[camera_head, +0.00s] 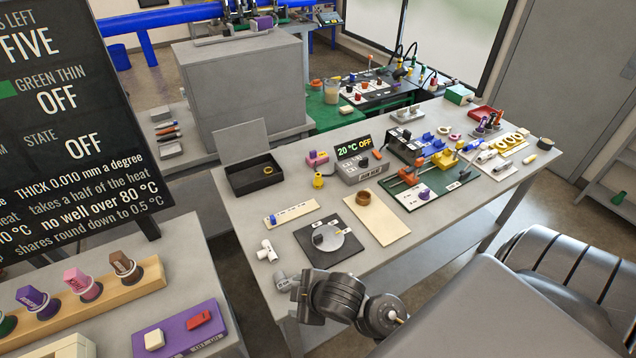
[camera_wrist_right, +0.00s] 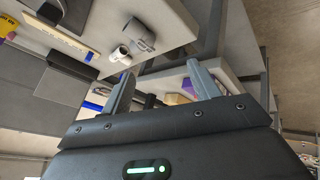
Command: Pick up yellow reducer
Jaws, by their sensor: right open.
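A small yellow fitting with a narrower top, which looks like the yellow reducer (camera_head: 318,180), stands on the grey table between the black tray and the heater box. A yellow shape (camera_wrist_right: 8,26) at the upper left edge of the right wrist view may be the same piece; it is cut off. My right gripper (camera_head: 300,300) is at the table's near left corner, well apart from the reducer. In the right wrist view its two fingers (camera_wrist_right: 162,88) are spread with nothing between them. My left gripper is not in view.
A white tee (camera_head: 267,250) and a grey fitting (camera_head: 283,281) lie close to my right gripper. A round plate on a dark mat (camera_head: 306,236), a beige board (camera_head: 392,226), the heater box (camera_head: 361,167) and the black tray (camera_head: 236,172) surround the reducer's area.

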